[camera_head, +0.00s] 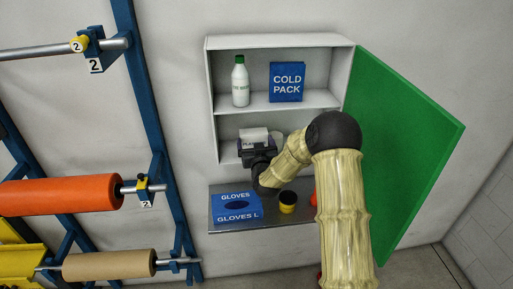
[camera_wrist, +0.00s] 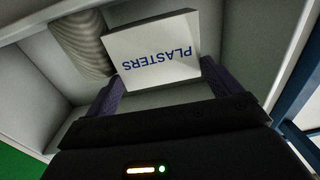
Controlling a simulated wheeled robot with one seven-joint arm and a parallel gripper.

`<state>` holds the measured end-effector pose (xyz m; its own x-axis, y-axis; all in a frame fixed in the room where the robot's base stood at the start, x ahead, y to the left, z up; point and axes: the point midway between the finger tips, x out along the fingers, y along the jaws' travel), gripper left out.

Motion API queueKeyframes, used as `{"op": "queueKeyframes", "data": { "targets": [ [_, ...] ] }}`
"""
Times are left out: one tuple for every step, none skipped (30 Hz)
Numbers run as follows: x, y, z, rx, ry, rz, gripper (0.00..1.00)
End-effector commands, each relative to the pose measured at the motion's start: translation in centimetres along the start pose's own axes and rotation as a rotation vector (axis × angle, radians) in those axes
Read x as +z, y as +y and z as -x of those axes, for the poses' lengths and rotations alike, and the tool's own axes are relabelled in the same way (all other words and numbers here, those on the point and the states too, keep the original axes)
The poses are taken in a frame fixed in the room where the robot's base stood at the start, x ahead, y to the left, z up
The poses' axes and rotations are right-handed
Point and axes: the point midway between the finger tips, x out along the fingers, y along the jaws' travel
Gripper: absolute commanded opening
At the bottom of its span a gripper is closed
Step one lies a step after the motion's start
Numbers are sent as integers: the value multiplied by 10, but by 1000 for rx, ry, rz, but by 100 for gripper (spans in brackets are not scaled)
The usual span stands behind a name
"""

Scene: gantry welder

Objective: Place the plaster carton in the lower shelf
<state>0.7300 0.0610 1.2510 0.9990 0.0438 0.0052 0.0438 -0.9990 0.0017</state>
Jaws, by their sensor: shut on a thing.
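The plaster carton (camera_head: 254,134) is a small white box with blue lettering; in the wrist view (camera_wrist: 150,45) its "PLASTERS" face shows upside down. My gripper (camera_head: 257,148) is shut on it, with one dark finger on each side. The carton is at the lower shelf (camera_head: 228,154) of the white wall cabinet, inside or just at its opening. I cannot tell whether its base touches the shelf. My gripper and wrist hide part of the carton and the shelf.
A ribbed pale roll (camera_wrist: 82,45) stands close beside the carton. A white bottle (camera_head: 240,82) and a blue cold pack (camera_head: 287,82) stand on the upper shelf. The green door (camera_head: 405,145) hangs open at right.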

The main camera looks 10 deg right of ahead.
Motion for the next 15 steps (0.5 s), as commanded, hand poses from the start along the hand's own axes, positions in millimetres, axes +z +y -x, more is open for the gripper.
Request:
{"op": "queueKeyframes", "data": {
  "targets": [
    [8,-3,0,-4,-11,-4,68],
    [12,-5,1,-7,-12,-4,68],
    [17,-7,1,-10,-13,-4,68],
    [20,-8,1,-12,-12,-4,68],
    [22,-9,1,-12,-10,-3,68],
    [24,-9,1,-12,-9,-3,68],
    [25,-8,1,-11,-9,-3,68],
    [26,-8,1,-11,-8,-3,68],
    [26,-6,1,-9,-8,-2,68],
    [26,-5,1,-8,-8,-2,68],
    [26,-4,1,-6,-8,-2,68],
    [26,-3,1,-4,-8,-2,68],
    [26,-2,1,-3,-8,-2,68],
    [26,-1,1,-2,-8,-2,68],
    [26,0,1,-1,-7,-2,68]
  ]
}}
